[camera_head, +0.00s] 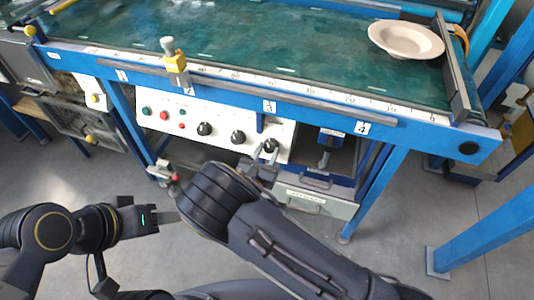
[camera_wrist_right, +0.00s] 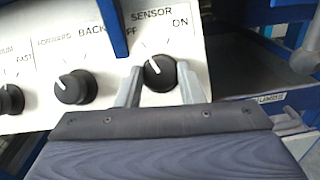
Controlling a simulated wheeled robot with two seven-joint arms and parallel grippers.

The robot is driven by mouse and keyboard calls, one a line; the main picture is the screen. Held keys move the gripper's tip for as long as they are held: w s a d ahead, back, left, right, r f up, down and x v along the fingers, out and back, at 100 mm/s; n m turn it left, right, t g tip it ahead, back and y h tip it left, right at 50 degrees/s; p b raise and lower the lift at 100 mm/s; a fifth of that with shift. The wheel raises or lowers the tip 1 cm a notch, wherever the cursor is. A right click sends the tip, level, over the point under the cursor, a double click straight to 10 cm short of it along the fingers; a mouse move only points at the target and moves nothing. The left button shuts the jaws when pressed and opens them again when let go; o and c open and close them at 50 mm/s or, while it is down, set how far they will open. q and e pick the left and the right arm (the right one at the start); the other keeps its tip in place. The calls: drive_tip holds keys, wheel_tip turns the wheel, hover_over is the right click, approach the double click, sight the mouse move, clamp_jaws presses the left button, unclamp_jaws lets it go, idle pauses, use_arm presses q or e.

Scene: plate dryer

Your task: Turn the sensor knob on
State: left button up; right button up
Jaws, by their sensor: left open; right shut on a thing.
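The sensor knob (camera_wrist_right: 160,73) is round and black with a white pointer mark. It sits under the "SENSOR" label on the white control panel (camera_wrist_right: 222,78). Its mark points up and left, toward the partly hidden OFF label and away from ON at the right. In the head view the knob (camera_head: 270,146) is the rightmost black knob. My right gripper (camera_wrist_right: 159,86) has one finger on each side of the knob and is shut on it. It also shows in the head view (camera_head: 264,163). My left gripper (camera_head: 168,216) is open and empty, low and away from the panel.
Two other black knobs (camera_head: 238,137) (camera_head: 204,129) and several small buttons (camera_head: 164,115) lie left of the sensor knob. A blue bracket (camera_wrist_right: 115,35) sticks out left of it. Above is the green belt (camera_head: 250,45) with a white plate (camera_head: 407,38).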

drive_tip(key=m+h+b, duration=0.1)
drive_tip(key=m, duration=0.1)
drive_tip(key=m+g+h+b, duration=0.1)
drive_tip(key=m, duration=0.1)
drive_tip(key=shift+a+f, duration=0.15)
drive_tip(key=shift+f, duration=0.05)
drive_tip(key=m+g+b, duration=0.1)
drive_tip(key=m, duration=0.1)
drive_tip(key=m+g+h+b, duration=0.1)
drive_tip(key=shift+w+a+r+m+h, duration=0.1)
drive_tip(key=shift+m+h, duration=0.2)
drive_tip(key=shift+m, duration=0.1)
drive_tip(key=m+g+b, duration=0.1)
drive_tip(key=m, duration=0.2)
drive_tip(key=m+g+h+b, duration=0.1)
drive_tip(key=m, duration=0.1)
drive_tip(key=shift+w+a+r+m+g, duration=0.1)
drive_tip(key=shift+r+m+g, duration=0.1)
drive_tip(key=shift+m+g, duration=0.2)
drive_tip(key=shift+b, duration=0.3)
drive_tip(key=o, duration=0.9)
drive_tip(key=shift+r, duration=0.1)
drive_tip(key=shift+o, duration=0.2)
drive_tip(key=p+v, duration=0.1)
drive_tip(key=v, duration=0.6)
drive_tip(key=shift+s+a+p, duration=0.25)
drive_tip(key=shift+a+p, duration=0.1)
